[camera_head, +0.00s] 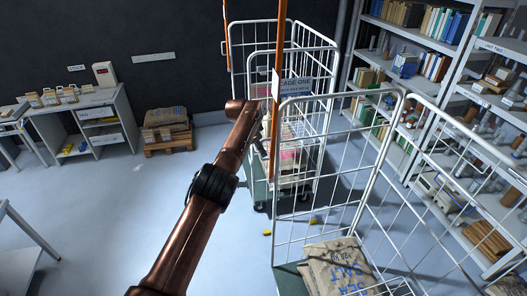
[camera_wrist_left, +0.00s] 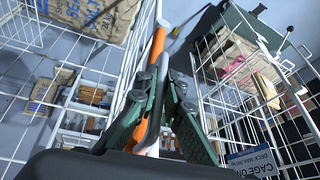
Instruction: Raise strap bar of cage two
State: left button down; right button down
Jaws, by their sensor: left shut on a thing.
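Cage two, the near white wire cage (camera_head: 275,215), stands at the right of the head view with a salt sack (camera_head: 340,268) low in it. A long orange bar (camera_head: 278,75) stands nearly upright beside its far left corner and leaves the top of the frame. My left arm reaches up to this bar; its gripper is hardly visible there. The bar's joint to the cage is hidden. My right gripper is out of view.
Cage one, with its sign (camera_head: 295,87), stands close behind and bears boxes. Shelves (camera_head: 430,90) full of books and parts line the right. A bench (camera_head: 95,110) and a pallet with sacks (camera_head: 168,125) are at the left. The floor between is mostly clear.

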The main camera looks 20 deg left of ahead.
pick_arm(q)
jog(key=shift+a, duration=0.1)
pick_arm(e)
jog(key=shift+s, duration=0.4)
pick_arm(q)
jog(key=c, duration=2)
grip_release()
jog(key=shift+w+a, duration=0.15)
jog(key=shift+w, duration=0.05)
jog(key=shift+c, duration=0.2)
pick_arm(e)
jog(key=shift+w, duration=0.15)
pick_arm(q)
jog(key=shift+d, duration=0.2)
jog(key=shift+s+d+r, duration=0.15)
jog(key=shift+r, duration=0.45)
jog(key=a+v, duration=0.1)
jog(key=v, duration=1)
jog(key=shift+f, duration=0.2)
jog(key=shift+s, duration=0.1)
jog(key=shift+d, duration=0.1)
